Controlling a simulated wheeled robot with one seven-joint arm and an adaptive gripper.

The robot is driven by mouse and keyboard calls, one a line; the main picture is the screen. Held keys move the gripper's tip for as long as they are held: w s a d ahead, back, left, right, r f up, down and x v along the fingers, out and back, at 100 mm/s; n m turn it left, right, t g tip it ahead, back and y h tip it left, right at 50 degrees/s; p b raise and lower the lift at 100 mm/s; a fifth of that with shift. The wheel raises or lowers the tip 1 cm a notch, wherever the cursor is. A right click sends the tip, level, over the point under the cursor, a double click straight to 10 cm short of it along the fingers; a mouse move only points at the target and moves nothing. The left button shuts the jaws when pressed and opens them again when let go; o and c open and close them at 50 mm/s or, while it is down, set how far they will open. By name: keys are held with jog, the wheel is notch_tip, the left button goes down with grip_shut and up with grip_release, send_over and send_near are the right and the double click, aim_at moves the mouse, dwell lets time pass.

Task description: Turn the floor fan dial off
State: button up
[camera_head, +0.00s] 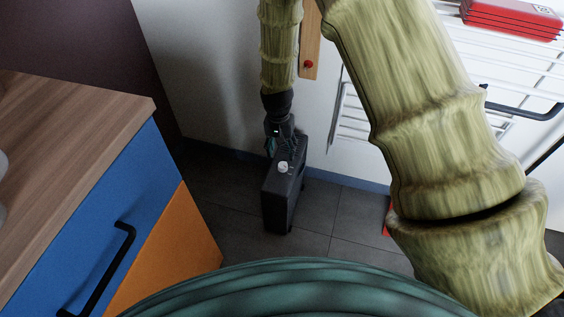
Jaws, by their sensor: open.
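The floor fan (280,202) is a dark, upright, box-shaped unit on the tiled floor near the wall. Its dial (284,167) is a small pale knob on the fan's top face. My gripper (278,150) hangs from above, pointing down, just behind and slightly left of the dial in the picture. It is open, with its fingers close to the fan's top. The fingertips are small and dark here, so I cannot tell whether they touch the fan. The dial is in plain view, and its setting is too small to read.
A cabinet with a wooden top (75,130), blue and orange fronts and a black handle (124,240) stands at left. A white wire rack (350,118) and a red stack (512,18) are at right. Bare floor (345,215) lies right of the fan.

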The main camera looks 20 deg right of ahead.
aim_at(283, 165)
jog(key=f+b, duration=0.1)
jog(key=f, duration=0.7)
jog(key=shift+d+b, duration=0.2)
jog(key=shift+b, duration=0.15)
jog(key=shift+c, duration=0.3)
jog(key=shift+a, duration=0.1)
jog(key=c, duration=1)
